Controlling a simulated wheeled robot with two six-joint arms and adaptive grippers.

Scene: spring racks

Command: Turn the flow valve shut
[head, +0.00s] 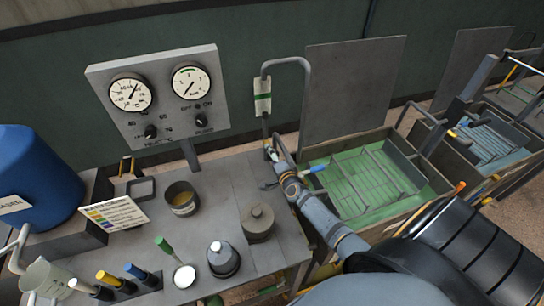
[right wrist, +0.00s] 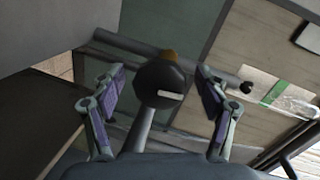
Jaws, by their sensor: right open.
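In the right wrist view my right gripper (right wrist: 162,76) is open, one finger at each side of a dark round cap (right wrist: 160,92) with a pale mark. Gaps show between the cap and both fingers. I cannot tell surely whether this cap belongs to the flow valve. In the head view a small blue tip (head: 318,168) shows beside the bench's right edge, near the foot of a bent grey pipe (head: 286,62). My right arm (head: 470,250) comes in from the lower right; its gripper is hard to make out there. My left gripper is out of view.
A gauge panel (head: 150,75) stands over the grey bench (head: 215,175). Pots, coloured-handled tools and a blue drum (head: 35,175) crowd the left. A green-liquid tank (head: 440,185) lies right of the bench. A green-striped tag (head: 262,84) hangs by the pipe.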

